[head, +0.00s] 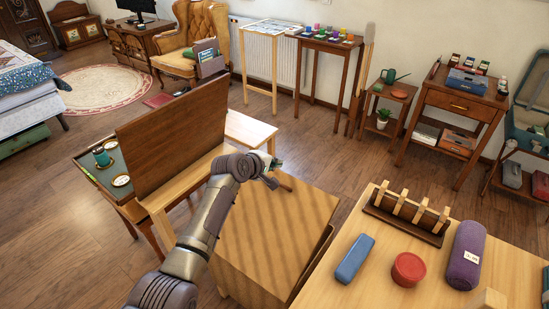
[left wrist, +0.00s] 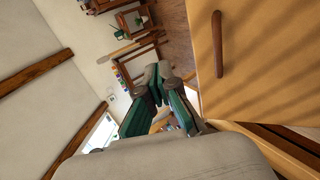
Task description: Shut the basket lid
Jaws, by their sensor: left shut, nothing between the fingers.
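The wooden, box-like basket (head: 239,285) stands in the lower middle of the head view. Its light wood lid (head: 277,226) has diagonal shadow stripes and lies over the top. A dark line runs along its right side; I cannot tell whether the lid is fully down. A brown bar handle (head: 284,181) sits near the lid's far edge. The lid (left wrist: 252,65) and handle (left wrist: 218,44) also show in the left wrist view. My left gripper (head: 274,172) is shut and empty, beside the handle at the far edge; its fingertips (left wrist: 158,82) look apart from it. My right gripper is out of view.
A tall brown board (head: 175,115) rises left of the basket, behind my left arm. A table (head: 445,275) at the right holds a blue case, a red tin, a purple roll and a rack. Floor (head: 325,155) is clear beyond the basket.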

